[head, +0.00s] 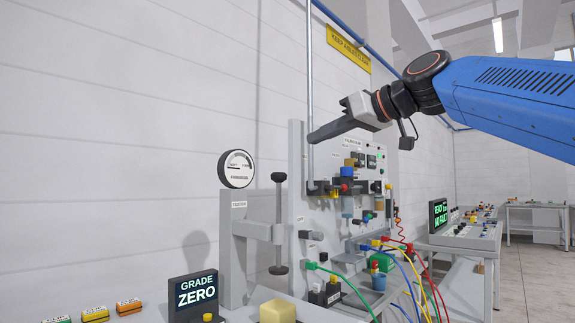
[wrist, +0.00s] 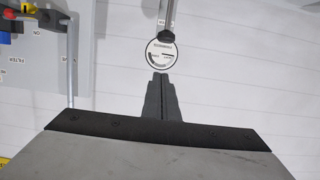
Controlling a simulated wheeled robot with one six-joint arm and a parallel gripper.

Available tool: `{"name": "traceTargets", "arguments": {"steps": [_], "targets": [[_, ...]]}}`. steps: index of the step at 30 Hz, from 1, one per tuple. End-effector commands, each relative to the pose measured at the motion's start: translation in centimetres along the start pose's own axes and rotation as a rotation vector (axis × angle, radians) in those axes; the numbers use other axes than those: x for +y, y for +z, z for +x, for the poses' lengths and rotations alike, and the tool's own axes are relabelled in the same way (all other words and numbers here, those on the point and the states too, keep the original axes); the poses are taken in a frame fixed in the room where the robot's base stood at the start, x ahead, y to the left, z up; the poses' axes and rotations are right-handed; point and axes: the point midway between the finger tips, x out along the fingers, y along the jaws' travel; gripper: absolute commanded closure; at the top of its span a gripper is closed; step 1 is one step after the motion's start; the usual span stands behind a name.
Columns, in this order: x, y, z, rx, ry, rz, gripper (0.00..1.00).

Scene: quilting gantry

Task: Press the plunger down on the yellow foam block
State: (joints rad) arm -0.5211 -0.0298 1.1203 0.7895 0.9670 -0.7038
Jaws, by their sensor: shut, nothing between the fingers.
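The plunger (head: 278,222) is an upright rod with a black knob on top and a dark round foot, held by a grey bracket. Its foot hangs above and apart from the yellow foam block (head: 277,311), which is cut by the bottom edge of the head view. My gripper (head: 312,137) is shut and empty, pointing left, above and to the right of the knob in the head view. In the wrist view my shut fingers (wrist: 160,84) point toward the white dial, with what looks like the plunger's black knob (wrist: 166,37) just beyond it. The wrist view does not show the foam block.
A round dial gauge (head: 237,169) tops the grey stand (head: 232,245). A GRADE ZERO display (head: 195,296) stands at front left, near several small coloured blocks. A panel (head: 340,200) with fittings and coloured cables stands to the right, under my arm. A thin vertical pipe (head: 310,80) is close to my fingertips.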

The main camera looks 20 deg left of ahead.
Motion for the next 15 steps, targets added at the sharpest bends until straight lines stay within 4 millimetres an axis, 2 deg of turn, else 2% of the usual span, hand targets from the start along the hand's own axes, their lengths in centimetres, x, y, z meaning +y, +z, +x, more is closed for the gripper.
{"name": "traceTargets", "arguments": {"steps": [4,15], "targets": [[-0.3,-0.66,0.23,0.011,-0.01,-0.008,1.0],[-0.26,-0.58,0.57,0.01,-0.009,-0.007,1.0]]}}
